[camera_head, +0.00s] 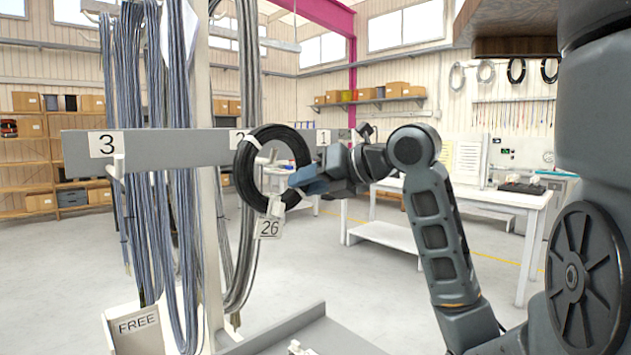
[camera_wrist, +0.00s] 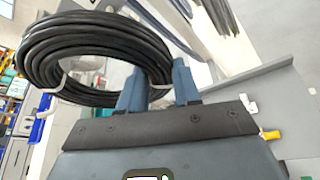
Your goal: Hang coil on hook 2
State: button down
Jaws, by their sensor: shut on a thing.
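A black cable coil (camera_head: 244,172) with a white tag reading 26 (camera_head: 268,227) hangs upright in front of the grey hook rail (camera_head: 190,150). My gripper (camera_head: 298,181) is shut on the coil's right side. In the wrist view, the coil (camera_wrist: 85,45) passes at the blue fingers of my gripper (camera_wrist: 158,85), with pale ties around it. The rail carries the number plates 3 (camera_head: 105,143), 2 (camera_head: 238,135) and 1 (camera_head: 323,136). The coil partly covers plate 2. Hook 2 itself is hidden behind the coil, and I cannot tell whether they touch.
Long grey cable bundles (camera_head: 160,200) hang around the rack's posts at left. A bin marked FREE (camera_head: 137,325) stands below them. A white workbench (camera_head: 490,205) stands at right. More coils (camera_head: 516,70) hang on the back wall. Open floor lies between rack and bench.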

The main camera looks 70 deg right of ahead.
jog(key=w+d+f+b, duration=0.1)
jog(key=w, duration=0.1)
jog(key=w+d+f, duration=0.1)
jog(key=shift+w+d+f+b, duration=0.1)
jog(key=shift+w+f+b, duration=0.25)
jog(key=shift+b, duration=0.05)
dwell(0.5)
jog(key=shift+c, duration=0.4)
grip_release()
dwell(0.5)
dwell(0.3)
jog(key=s+a+b, duration=0.3)
jog(key=s+a, duration=0.2)
jog(key=s, duration=0.4)
jog(key=shift+s+a, duration=0.25)
jog(key=shift+a, duration=0.1)
dwell(0.7)
dwell(0.5)
